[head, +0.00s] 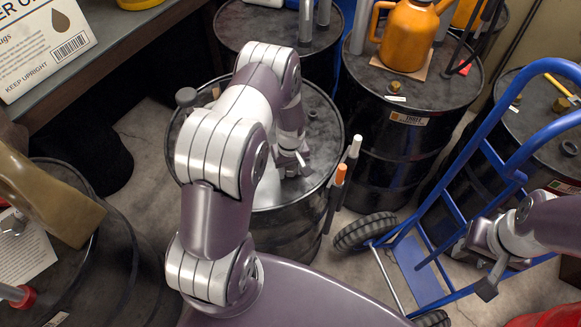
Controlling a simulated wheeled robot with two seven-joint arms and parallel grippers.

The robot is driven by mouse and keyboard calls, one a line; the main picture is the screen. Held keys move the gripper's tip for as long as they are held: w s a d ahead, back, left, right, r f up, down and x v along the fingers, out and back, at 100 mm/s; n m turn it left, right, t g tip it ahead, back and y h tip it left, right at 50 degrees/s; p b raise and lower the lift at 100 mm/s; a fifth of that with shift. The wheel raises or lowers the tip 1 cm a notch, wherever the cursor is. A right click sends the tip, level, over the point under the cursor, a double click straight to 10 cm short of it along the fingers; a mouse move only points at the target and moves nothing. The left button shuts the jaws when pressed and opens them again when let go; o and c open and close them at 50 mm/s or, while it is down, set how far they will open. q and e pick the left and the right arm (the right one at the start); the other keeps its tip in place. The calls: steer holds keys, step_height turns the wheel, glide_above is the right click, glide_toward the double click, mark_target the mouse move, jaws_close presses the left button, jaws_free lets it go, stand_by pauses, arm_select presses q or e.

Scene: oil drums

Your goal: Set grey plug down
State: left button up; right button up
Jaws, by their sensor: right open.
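A grey plug-like cap (185,97) sits at the left rim of the middle black drum (325,200). I cannot tell for certain that it is the task's plug. My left gripper (292,168) points down close above the right part of that drum's lid. Its fingertips are small and partly hidden, and I cannot tell whether they hold anything. My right gripper (474,268) is open and empty, low at the right in front of the blue hand truck (464,204).
An orange jug (408,35) stands on the back right drum (378,128). Markers (341,173) are at the middle drum's right edge. A tan container (45,195) stands at left. A white box (42,45) is on the shelf.

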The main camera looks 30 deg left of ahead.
arm_select(q)
steer(key=shift+o, duration=0.9)
steer(key=shift+w, duration=0.1)
